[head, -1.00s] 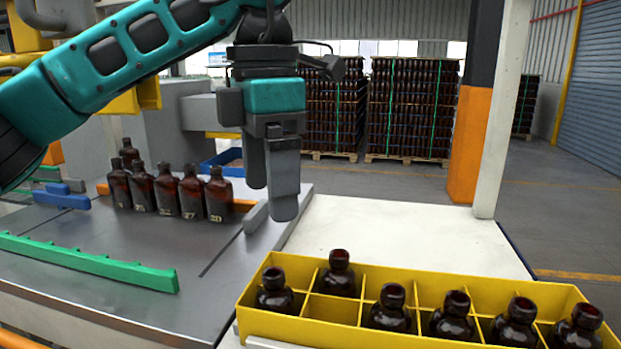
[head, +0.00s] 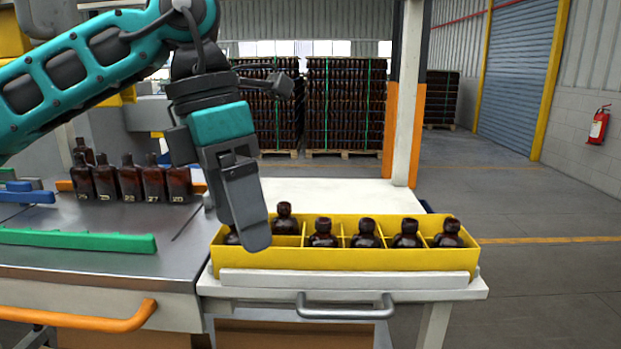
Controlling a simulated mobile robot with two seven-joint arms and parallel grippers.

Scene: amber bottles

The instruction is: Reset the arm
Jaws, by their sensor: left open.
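My left arm comes in from the upper left with its teal links. My left gripper (head: 235,228) points down, slightly tilted, in front of the left end of the yellow crate (head: 350,260). It is open, with no bottle seen between its fingers; the near finger largely hides the other. It covers part of a dark bottle at the crate's left end. Several amber bottles (head: 367,234) stand upright in the crate's compartments. My right gripper is not in view.
Several labelled amber bottles (head: 130,180) stand on the metal table at the left, behind a green rail (head: 80,240). The white tabletop (head: 330,192) behind the crate is clear. A grey handle (head: 345,308) and an orange bar (head: 80,318) run along the front.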

